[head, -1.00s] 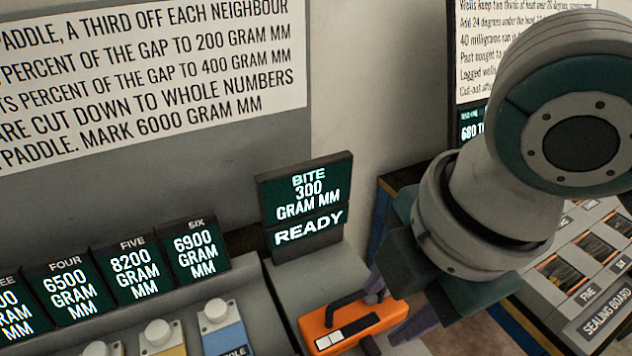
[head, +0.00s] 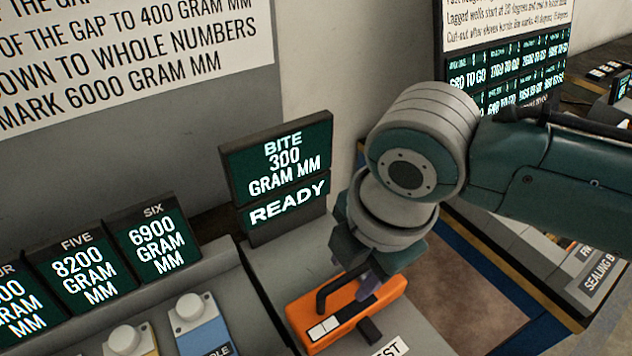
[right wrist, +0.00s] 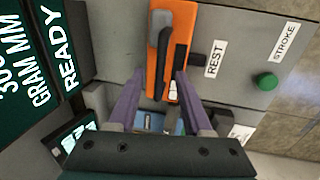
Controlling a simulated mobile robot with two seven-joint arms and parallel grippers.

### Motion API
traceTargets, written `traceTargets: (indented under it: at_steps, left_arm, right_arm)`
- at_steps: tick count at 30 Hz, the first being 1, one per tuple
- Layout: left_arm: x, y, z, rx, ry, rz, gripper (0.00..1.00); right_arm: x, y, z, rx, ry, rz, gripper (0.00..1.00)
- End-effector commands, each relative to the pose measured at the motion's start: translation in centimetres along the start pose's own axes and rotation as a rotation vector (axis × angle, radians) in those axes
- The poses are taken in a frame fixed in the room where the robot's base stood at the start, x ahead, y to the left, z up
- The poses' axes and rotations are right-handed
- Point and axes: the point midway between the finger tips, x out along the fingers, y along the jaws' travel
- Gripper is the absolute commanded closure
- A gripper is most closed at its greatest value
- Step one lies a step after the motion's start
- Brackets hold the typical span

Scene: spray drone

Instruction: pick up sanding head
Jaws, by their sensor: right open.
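The sanding head appears to be the orange tool (head: 345,312) with a dark bar handle, lying on a grey bench top below the BITE display. It also shows in the right wrist view (right wrist: 181,38), its dark handle running lengthwise. My right gripper (head: 370,287) is over the tool's far right part, fingers pointing down. In the right wrist view its two purple fingers (right wrist: 160,78) are apart, with the handle's near part between them in the picture. I cannot tell whether they touch it. My left gripper is not in view.
The BITE display (head: 280,170) stands behind the tool. Several numbered displays and knobs line the left, including a blue plate (head: 204,325). A green button (right wrist: 267,81) sits beyond the REST label (right wrist: 214,59). A sealing board (head: 590,280) is at right.

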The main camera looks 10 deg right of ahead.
Motion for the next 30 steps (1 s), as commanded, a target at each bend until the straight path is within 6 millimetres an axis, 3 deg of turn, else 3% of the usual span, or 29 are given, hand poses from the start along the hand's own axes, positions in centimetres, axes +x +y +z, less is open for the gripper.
traceTargets:
  at_steps: [3,10,23,30]
  left_arm:
    - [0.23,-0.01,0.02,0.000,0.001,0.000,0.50]
    - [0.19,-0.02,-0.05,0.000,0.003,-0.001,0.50]
    - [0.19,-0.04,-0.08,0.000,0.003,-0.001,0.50]
    - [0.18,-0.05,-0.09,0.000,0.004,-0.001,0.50]
  right_arm:
    - [0.89,-0.06,-0.01,-0.001,0.000,-0.001,0.51]
    - [0.90,-0.03,-0.01,-0.001,0.000,0.001,0.51]
    - [0.87,-0.03,0.00,-0.001,0.000,0.000,0.99]
    - [0.87,-0.03,0.01,0.000,0.000,0.000,1.00]
